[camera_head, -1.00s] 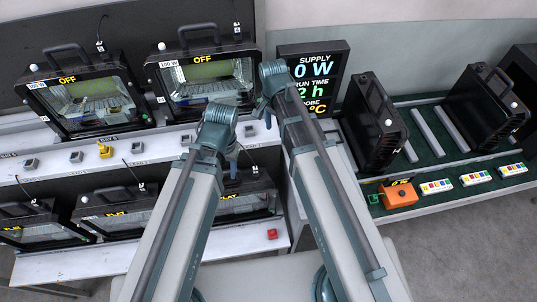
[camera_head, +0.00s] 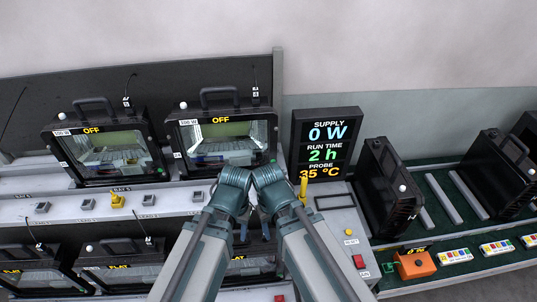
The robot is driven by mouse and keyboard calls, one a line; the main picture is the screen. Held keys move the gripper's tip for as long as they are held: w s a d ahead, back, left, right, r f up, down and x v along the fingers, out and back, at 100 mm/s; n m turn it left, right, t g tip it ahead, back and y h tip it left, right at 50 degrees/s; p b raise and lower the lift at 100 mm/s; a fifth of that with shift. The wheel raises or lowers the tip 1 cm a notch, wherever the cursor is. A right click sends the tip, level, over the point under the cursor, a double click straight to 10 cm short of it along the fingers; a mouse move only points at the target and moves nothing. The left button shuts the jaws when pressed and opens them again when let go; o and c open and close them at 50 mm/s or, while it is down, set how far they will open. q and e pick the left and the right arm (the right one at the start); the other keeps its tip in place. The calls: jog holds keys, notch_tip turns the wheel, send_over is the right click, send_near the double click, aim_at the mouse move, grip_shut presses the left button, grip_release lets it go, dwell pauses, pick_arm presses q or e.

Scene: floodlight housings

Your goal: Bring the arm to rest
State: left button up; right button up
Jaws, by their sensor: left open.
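Both my arms rise from the bottom centre, their blue-grey wrists close together in front of the bench. My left gripper (camera_head: 242,229) points down just below its wrist, open, with nothing seen between its fingers. My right gripper (camera_head: 265,229) is beside it, mostly hidden by its own wrist and arm; its jaw state cannot be made out.
Floodlight housings marked OFF (camera_head: 112,152) stand on the bench behind, with several marked FLAT below. A display (camera_head: 325,143) reads 0 W, 2 h, 35 °C. A yellow upright piece (camera_head: 302,190) is close to my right wrist. Black housings (camera_head: 386,188) and an orange box (camera_head: 414,265) are right.

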notch_tip(320, 180, down, 10)
jog(key=b, duration=0.9)
jog(key=shift+r, duration=0.15)
